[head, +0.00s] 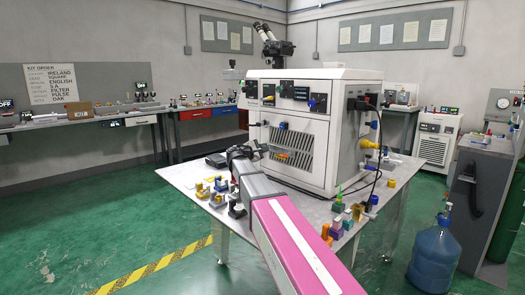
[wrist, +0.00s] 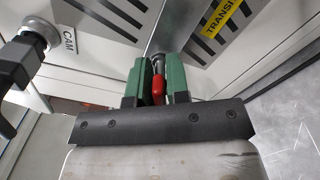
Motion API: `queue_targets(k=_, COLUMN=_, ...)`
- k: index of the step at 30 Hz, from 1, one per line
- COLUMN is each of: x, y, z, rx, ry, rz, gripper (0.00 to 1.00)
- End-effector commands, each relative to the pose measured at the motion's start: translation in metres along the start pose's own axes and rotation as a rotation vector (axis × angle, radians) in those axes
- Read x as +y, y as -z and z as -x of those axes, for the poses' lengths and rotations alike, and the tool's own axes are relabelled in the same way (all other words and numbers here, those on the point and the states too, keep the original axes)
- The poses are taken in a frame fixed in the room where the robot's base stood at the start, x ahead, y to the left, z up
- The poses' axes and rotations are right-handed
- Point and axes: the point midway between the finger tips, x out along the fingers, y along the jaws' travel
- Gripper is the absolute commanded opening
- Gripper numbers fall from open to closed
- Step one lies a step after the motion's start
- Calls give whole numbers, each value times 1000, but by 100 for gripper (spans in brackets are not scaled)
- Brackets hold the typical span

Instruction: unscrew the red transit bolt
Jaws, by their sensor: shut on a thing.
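The red transit bolt (wrist: 159,88) shows in the wrist view between the two green-faced fingers of my gripper (wrist: 159,82), which is shut on it. Its metal end reaches up toward the machine's panel. In the head view the white machine (head: 316,150) stands on the metal table, and my arm reaches to its lower front, with my gripper (head: 248,152) close to the left side of that face. The bolt itself cannot be made out in the head view. A yellow label reading "TRANSI" (wrist: 222,17) is to the right of the bolt in the wrist view.
A knob marked CAM (wrist: 33,42) sticks out left of my gripper. Small coloured blocks (head: 336,228) and yellow pieces (head: 203,188) lie on the table (head: 178,174). A black cable hangs at the machine's right side. A blue water bottle (head: 434,258) stands on the floor at right.

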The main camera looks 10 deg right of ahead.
Motion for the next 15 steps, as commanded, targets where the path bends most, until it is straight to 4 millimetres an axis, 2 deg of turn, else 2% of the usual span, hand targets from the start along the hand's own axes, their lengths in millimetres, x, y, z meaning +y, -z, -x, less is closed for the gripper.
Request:
queue_targets(k=6, x=0, y=0, z=0, rx=0, ry=1, rz=192, gripper=0)
queue_targets(k=15, x=0, y=0, z=0, rx=0, ry=1, rz=222, gripper=0)
